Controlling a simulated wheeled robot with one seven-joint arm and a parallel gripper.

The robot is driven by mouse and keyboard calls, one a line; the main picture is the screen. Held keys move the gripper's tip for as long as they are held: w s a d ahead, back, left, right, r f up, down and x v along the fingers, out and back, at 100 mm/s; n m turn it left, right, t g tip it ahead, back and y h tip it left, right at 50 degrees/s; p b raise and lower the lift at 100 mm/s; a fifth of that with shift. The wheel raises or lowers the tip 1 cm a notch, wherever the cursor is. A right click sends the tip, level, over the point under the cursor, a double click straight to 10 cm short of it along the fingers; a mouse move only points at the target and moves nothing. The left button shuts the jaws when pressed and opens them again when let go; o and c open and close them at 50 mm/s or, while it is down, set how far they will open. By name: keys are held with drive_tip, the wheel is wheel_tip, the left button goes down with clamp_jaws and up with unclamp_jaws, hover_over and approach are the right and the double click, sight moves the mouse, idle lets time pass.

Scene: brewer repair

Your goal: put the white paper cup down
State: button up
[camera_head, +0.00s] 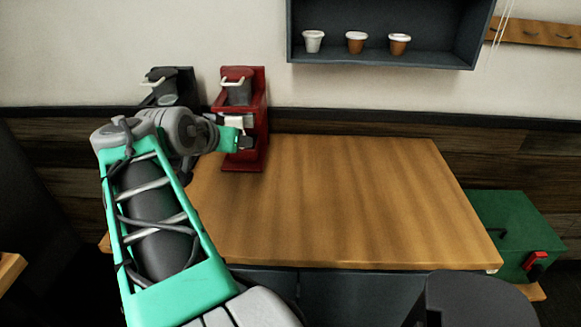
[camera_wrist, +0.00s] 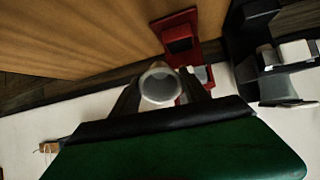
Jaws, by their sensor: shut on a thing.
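The white paper cup (camera_wrist: 160,86) shows in the wrist view between the two dark fingers of my gripper, its round rim facing the camera. My gripper (camera_head: 246,142) is shut on it. In the head view my gripper is at the front of the red brewer (camera_head: 258,150), by its lower opening. I cannot make out the cup clearly there. The red brewer also shows in the wrist view (camera_wrist: 180,25), just beyond the cup. I cannot tell whether the cup touches anything below it.
A dark brewer (camera_head: 180,88) stands left of the red one. The wooden table (camera_head: 340,200) is clear to the right. A wall shelf (camera_head: 430,57) holds a pale cup (camera_head: 313,42) and two brown cups (camera_head: 356,42). A green box (camera_head: 515,225) stands beyond the table's right edge.

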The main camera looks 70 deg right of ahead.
drive_tip(key=s+r+m+g+y+p, duration=0.2)
drive_tip(key=s+r+m, duration=0.1)
drive_tip(key=s, duration=0.6)
drive_tip(key=s+r+m+g+y+p, duration=0.2)
drive_tip(key=s+r+m+p, duration=0.15)
drive_tip(key=s, duration=0.55)
drive_tip(key=w+a+f+m+t+y, duration=0.1)
drive_tip(key=w+a+f+y, duration=0.2)
drive_tip(key=a, duration=0.5)
drive_tip(key=a+f+m+t+y, duration=0.1)
drive_tip(key=a+f+y, duration=0.1)
drive_tip(key=a+f, duration=0.45)
drive_tip(key=shift+y, duration=0.3)
drive_tip(key=d+f, duration=0.3)
drive_tip(key=d, duration=0.1)
drive_tip(key=d+f+b, duration=0.1)
drive_tip(key=d+f, duration=0.1)
drive_tip(key=d, duration=0.2)
drive_tip(key=w+d+f, duration=0.1)
drive_tip(key=d+f, duration=0.2)
drive_tip(key=d, duration=0.2)
drive_tip(key=shift+f+b, duration=0.35)
drive_tip(key=shift+b, duration=0.05)
drive_tip(key=f, duration=0.2)
drive_tip(key=shift+d+f, duration=0.2)
drive_tip(key=shift+f, duration=0.15)
drive_tip(key=shift+w+f, duration=0.1)
drive_tip(key=shift+f, duration=0.3)
